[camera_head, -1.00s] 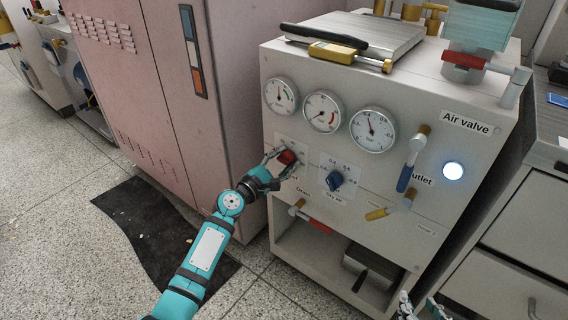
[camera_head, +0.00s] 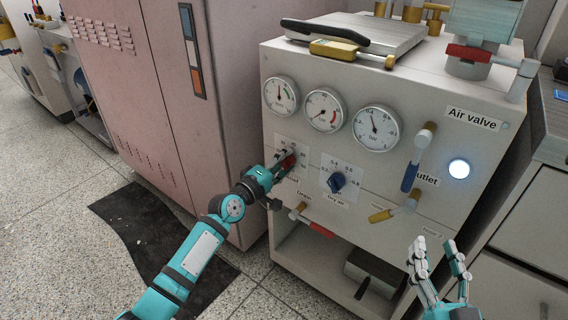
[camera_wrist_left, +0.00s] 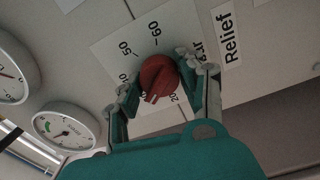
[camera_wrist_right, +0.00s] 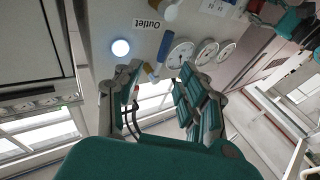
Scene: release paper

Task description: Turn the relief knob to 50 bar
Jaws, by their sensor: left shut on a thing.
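The red relief knob (camera_wrist_left: 158,76) sits on a white scale plate (camera_wrist_left: 118,45) beside a "Relief" label (camera_wrist_left: 227,36) in the left wrist view. The numbers 50, 60 and 20 can be read around it. A pale mark shows on the knob's lower side in that view; its exact reading I cannot tell. In the head view the knob (camera_head: 288,160) is partly hidden by my left gripper (camera_head: 279,166). My left gripper is shut on the knob, one finger on each side. My right gripper (camera_head: 440,256) is open and empty, in front of the panel's lower right.
A blue knob (camera_head: 337,181) sits right of the red one. Three gauges (camera_head: 324,111) are above. Blue (camera_head: 411,176), yellow (camera_head: 381,215) and red (camera_head: 320,229) valve handles stick out of the panel. A pink cabinet (camera_head: 165,100) stands at left.

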